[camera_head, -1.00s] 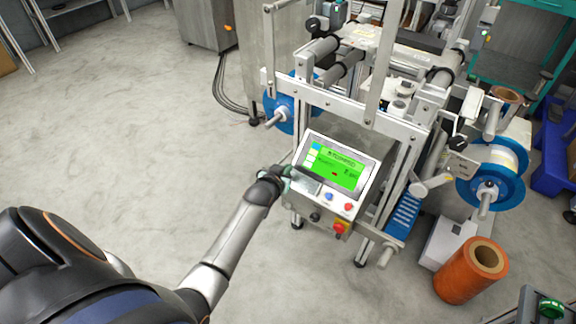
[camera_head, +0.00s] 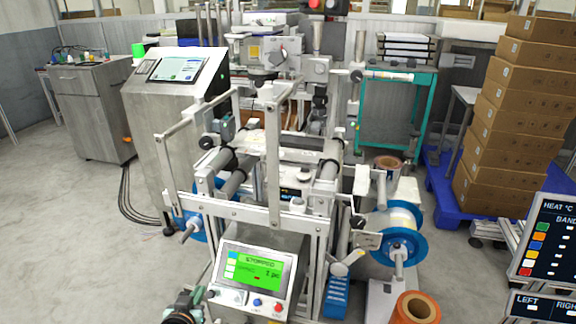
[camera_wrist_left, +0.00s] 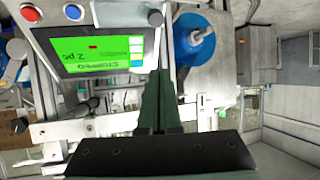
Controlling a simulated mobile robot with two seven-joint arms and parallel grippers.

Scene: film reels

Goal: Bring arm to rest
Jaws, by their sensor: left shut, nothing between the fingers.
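My left gripper (camera_head: 194,300) is at the bottom of the head view, just left of the control panel (camera_head: 251,272). In the left wrist view its two dark green fingers (camera_wrist_left: 158,82) are together, with nothing between them. The panel has a lit green screen that reads STOPPED, and blue and red buttons below it. In the left wrist view the panel (camera_wrist_left: 153,40) lies just beyond the fingertips, and I cannot tell if they touch it. Most of my left arm is out of the head view. My right gripper is not in view.
The metal machine frame (camera_head: 277,160) rises behind the panel, with a blue-flanged reel (camera_head: 412,243) on its right. An orange roll (camera_head: 416,308) stands at the lower right. Stacked boxes (camera_head: 522,110) are at the right. Open floor (camera_head: 80,235) lies at the left.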

